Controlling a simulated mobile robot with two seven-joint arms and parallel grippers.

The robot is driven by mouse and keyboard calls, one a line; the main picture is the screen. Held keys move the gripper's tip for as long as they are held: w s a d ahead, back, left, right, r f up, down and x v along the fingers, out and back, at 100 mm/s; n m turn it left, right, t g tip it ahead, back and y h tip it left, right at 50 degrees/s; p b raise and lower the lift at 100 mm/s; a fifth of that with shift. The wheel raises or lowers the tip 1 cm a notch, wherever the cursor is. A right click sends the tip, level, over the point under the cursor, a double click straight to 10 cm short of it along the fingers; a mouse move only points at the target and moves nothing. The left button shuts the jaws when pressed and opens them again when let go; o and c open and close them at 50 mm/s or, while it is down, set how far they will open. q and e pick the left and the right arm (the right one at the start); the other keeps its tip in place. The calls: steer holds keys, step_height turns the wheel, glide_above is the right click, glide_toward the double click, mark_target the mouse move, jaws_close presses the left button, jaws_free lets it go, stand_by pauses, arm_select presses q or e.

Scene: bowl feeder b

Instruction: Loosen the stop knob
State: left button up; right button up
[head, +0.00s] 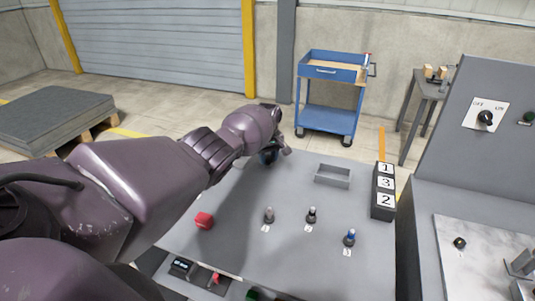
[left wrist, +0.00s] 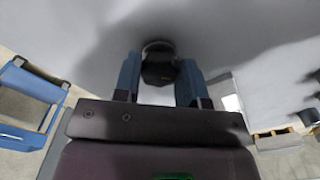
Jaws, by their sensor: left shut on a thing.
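The stop knob appears to be the dark round knob (left wrist: 158,70) standing on the grey surface in the left wrist view. My left gripper (left wrist: 160,82) has its two blue fingers on either side of this knob and is shut on it. In the head view my left gripper (head: 270,155) is at the far left part of the grey tabletop (head: 250,190). There, my wrist hides most of the knob. My right gripper is not in view.
A blue cart (head: 330,120) stands beyond.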

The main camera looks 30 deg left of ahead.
arm_select(q)
steer(key=shift+d+n, duration=0.1)
steer(key=shift+n, duration=0.8)
steer(key=shift+n+p, duration=0.35)
steer(key=shift+n, duration=0.65)
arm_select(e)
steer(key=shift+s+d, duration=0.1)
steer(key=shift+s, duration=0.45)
arm_select(q)
steer(key=shift+f, duration=0.1)
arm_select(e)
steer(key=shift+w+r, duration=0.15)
arm_select(q)
steer(key=o, duration=0.9)
steer(key=shift+o, duration=0.2)
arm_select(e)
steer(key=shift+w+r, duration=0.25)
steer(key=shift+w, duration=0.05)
